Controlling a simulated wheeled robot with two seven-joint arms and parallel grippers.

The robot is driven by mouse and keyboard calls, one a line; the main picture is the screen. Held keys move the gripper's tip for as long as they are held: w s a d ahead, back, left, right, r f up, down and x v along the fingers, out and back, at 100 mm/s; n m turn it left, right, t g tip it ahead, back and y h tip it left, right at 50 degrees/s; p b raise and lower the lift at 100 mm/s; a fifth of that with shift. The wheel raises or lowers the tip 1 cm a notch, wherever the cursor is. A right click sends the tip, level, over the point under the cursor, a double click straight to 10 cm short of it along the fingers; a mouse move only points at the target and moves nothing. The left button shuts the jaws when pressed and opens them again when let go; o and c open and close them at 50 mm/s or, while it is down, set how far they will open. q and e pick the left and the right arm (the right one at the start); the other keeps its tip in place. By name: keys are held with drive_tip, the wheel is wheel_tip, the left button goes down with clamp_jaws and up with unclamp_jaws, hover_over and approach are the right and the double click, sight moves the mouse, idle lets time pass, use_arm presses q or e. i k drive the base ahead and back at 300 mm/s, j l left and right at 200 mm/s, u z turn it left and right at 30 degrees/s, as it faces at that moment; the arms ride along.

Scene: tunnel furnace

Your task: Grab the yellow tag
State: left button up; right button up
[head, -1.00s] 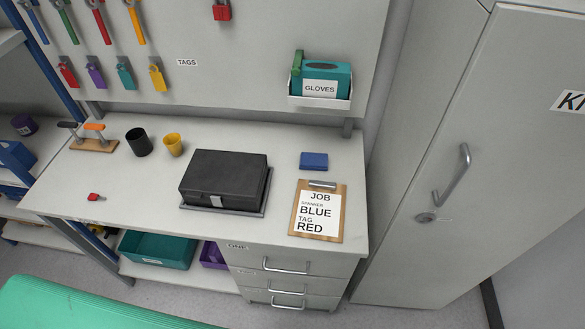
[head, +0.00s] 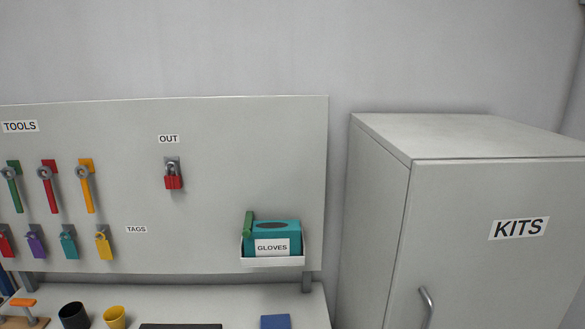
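The yellow tag (head: 103,244) hangs on the grey pegboard (head: 222,215) in the head view, at the right end of the row of tags and left of the TAGS label (head: 136,229). A teal tag (head: 69,243), a purple tag (head: 36,242) and a red tag (head: 6,244) hang to its left. Neither of my grippers shows in the head view.
Several spanners, one of them yellow (head: 87,190), hang above the tags. A red padlock (head: 173,178) hangs under the OUT label. A teal glove box (head: 275,240) sits in a white holder. A black cup (head: 73,316) and yellow cup (head: 115,317) stand on the bench. A KITS cabinet (head: 470,240) stands right.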

sight(105, 252)
drive_tip(key=u, duration=1.4)
